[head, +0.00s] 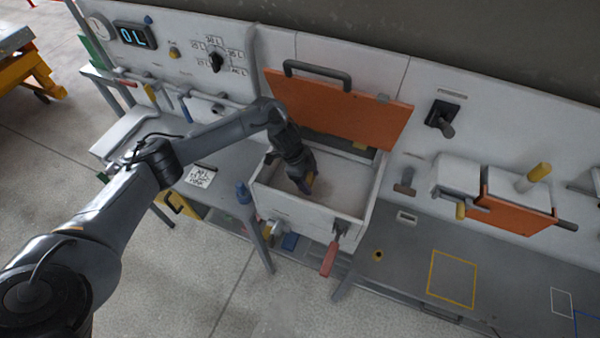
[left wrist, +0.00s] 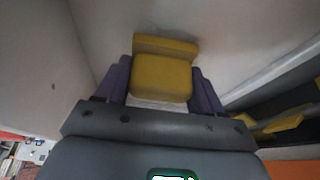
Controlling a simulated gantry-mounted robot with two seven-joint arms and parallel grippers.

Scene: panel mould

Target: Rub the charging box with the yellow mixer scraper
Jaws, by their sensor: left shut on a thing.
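The charging box (head: 318,218) is a white open-topped box in the middle of the head view. Its orange lid (head: 340,108) with a dark handle stands raised behind it. My left gripper (head: 306,187) points down inside the box. In the left wrist view, its purple fingers are shut on the yellow mixer scraper (left wrist: 162,78), one on each side. The scraper's wide yellow head faces a pale inner surface of the box (left wrist: 230,35); I cannot tell whether it touches. In the head view my gripper hides most of the scraper. My right gripper is not in view.
A red-handled clamp (head: 329,259) hangs at the box's front right. A grey bench (head: 400,275) with a yellow outlined square lies to the right, mostly clear. A smaller orange-fronted box (head: 512,208) is on the wall at right. A dial panel (head: 216,62) is at upper left.

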